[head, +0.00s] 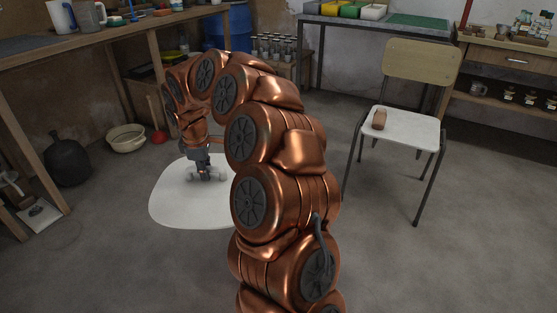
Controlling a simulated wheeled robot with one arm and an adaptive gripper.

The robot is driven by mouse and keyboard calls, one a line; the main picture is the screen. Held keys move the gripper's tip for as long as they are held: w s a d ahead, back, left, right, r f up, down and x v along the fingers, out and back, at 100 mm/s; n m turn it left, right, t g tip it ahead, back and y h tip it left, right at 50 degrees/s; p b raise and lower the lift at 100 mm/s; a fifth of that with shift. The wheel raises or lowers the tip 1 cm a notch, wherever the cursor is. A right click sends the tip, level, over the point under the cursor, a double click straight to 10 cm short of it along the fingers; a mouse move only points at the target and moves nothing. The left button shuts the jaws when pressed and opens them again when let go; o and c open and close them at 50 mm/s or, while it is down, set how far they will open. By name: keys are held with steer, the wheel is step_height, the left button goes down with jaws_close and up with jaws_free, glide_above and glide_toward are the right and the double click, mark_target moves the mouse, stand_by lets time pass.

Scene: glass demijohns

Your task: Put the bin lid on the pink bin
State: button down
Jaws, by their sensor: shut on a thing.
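The bin lid (185,207) appears as a large, flat white disc left of the centre, partly hidden behind my copper arm. My gripper (206,174) is over the lid's middle, pointing down, and is shut on the lid at what looks like its small grey handle. I cannot tell how high the lid is above the floor. The pink bin is not visible.
A dark demijohn (67,162), a cream basin (126,141) and a red ball (159,137) are on the floor at the left. A chair (414,131) with a brown block (379,119) stands at the right. The floor (420,270) at front right is clear.

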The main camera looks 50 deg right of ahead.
steer(key=s+d+n, duration=0.1)
steer(key=d, duration=0.2)
steer(key=s+d+n, duration=0.1)
steer(key=d+n, duration=0.1)
steer(key=d, duration=0.1)
steer(key=s+d+f+n, duration=0.1)
steer(key=d+n, duration=0.1)
steer(key=d, duration=0.2)
steer(key=shift+s+d+f+y, duration=0.1)
steer(key=shift+s+y, duration=0.05)
steer(key=shift+y, duration=0.25)
steer(key=s+d+f+n, duration=0.1)
steer(key=s+d+n, duration=0.2)
steer(key=d, duration=0.2)
steer(key=s+d+n+y+p, duration=0.1)
steer(key=s+d+n, duration=0.2)
steer(key=d, duration=0.2)
steer(key=shift+d+f+n+t, duration=0.25)
steer(key=shift+f+n+t, duration=0.05)
steer(key=shift+f, duration=0.1)
steer(key=shift+r+p, duration=0.1)
steer(key=shift+p, duration=0.35)
step_height(320, 180, down, 6)
steer(key=shift+f+b, duration=0.2)
steer(key=shift+b, duration=0.2)
steer(key=shift+f+p, duration=0.45)
steer(key=shift+f, duration=0.5)
stand_by(1.9)
steer(key=c, duration=1)
jaws_free()
